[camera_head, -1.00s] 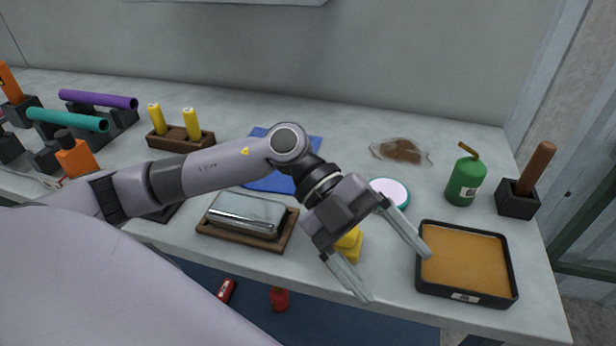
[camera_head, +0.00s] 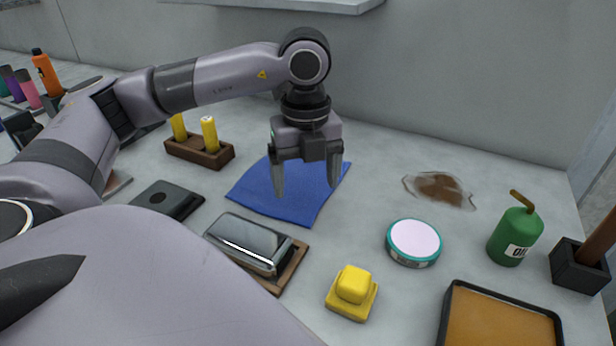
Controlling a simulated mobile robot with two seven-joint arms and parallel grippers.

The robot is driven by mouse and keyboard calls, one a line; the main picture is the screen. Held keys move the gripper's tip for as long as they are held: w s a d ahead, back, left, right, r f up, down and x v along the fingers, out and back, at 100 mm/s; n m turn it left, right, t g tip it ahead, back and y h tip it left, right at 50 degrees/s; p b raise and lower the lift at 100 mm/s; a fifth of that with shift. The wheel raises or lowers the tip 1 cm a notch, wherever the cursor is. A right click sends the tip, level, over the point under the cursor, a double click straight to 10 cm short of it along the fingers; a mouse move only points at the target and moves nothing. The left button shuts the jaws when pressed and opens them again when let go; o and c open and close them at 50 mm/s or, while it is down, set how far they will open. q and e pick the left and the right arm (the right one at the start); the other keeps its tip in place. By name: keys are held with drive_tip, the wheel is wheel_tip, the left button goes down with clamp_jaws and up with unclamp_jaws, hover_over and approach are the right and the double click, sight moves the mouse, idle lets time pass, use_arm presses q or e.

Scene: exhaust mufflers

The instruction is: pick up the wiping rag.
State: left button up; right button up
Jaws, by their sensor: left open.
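The wiping rag is a flat blue cloth (camera_head: 297,207) on the grey workbench, near the middle of the head view. My left gripper (camera_head: 306,186) points down over the rag, with its two fingers apart and nothing between them. The fingers and palm hide part of the cloth's far middle. I cannot tell whether the fingertips touch the cloth. My right gripper does not show.
In front of the rag sits a metal muffler (camera_head: 250,241) on a wooden tray. A yellow block (camera_head: 352,292), a round teal-rimmed tin (camera_head: 414,241) and a green oil can (camera_head: 516,236) stand to the right. A wooden holder with yellow sticks (camera_head: 199,150) is at left.

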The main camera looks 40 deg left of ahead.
sight(306, 222)
use_arm(q)
wheel_tip(306, 222, down, 6)
drive_tip(key=b, duration=0.3)
drive_tip(key=shift+r, duration=0.2)
drive_tip(key=shift+f+b, duration=0.8)
drive_tip(key=shift+b, duration=0.1)
drive_tip(key=shift+c, duration=0.5)
drive_tip(key=shift+f, duration=0.1)
clamp_jaws()
